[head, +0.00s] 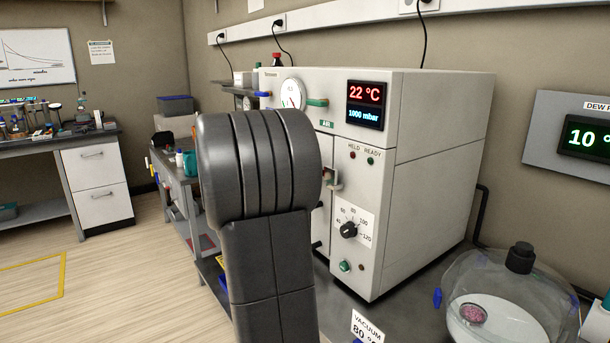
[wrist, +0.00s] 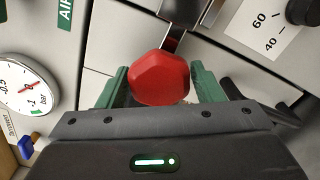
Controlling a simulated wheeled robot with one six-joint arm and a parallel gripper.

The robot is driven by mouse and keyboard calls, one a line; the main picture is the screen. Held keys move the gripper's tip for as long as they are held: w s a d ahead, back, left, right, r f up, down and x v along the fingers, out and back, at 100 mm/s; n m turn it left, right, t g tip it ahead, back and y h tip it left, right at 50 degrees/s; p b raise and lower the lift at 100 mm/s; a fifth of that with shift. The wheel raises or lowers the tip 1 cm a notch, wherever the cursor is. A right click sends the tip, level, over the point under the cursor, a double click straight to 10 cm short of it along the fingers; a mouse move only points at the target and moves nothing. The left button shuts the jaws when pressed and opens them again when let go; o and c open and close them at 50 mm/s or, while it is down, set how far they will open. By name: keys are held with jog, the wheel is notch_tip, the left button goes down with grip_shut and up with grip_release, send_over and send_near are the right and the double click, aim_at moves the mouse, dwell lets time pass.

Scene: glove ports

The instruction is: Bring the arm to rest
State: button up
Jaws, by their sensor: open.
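My gripper (wrist: 159,76) is open in the wrist view, with its two green fingers spread apart. A red faceted knob (wrist: 159,80) on a metal handle shows between them, in front of the oven's pale front. I cannot tell whether the fingers touch it. In the head view my dark arm stands in front of the white vacuum oven (head: 440,120) and hides my gripper and most of the oven door. The oven's display reads 22 °C and 1000 mbar.
The oven's dial (head: 348,230) and gauge (head: 292,94) sit close around my arm. A clear glass dome (head: 480,275) stands on the bench at the right. A side bench (head: 175,190) with small items is behind my arm. Open wooden floor (head: 110,275) lies at the left.

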jog(key=shift+r+n+p, duration=0.2)
jog(key=shift+n+p, duration=3.1)
jog(key=shift+p, duration=2.55)
jog(key=n+p, duration=0.2)
jog(key=p, duration=0.2)
jog(key=shift+s+f+n+p, duration=0.15)
jog(key=shift+n+p, duration=0.45)
jog(key=shift+p, duration=0.35)
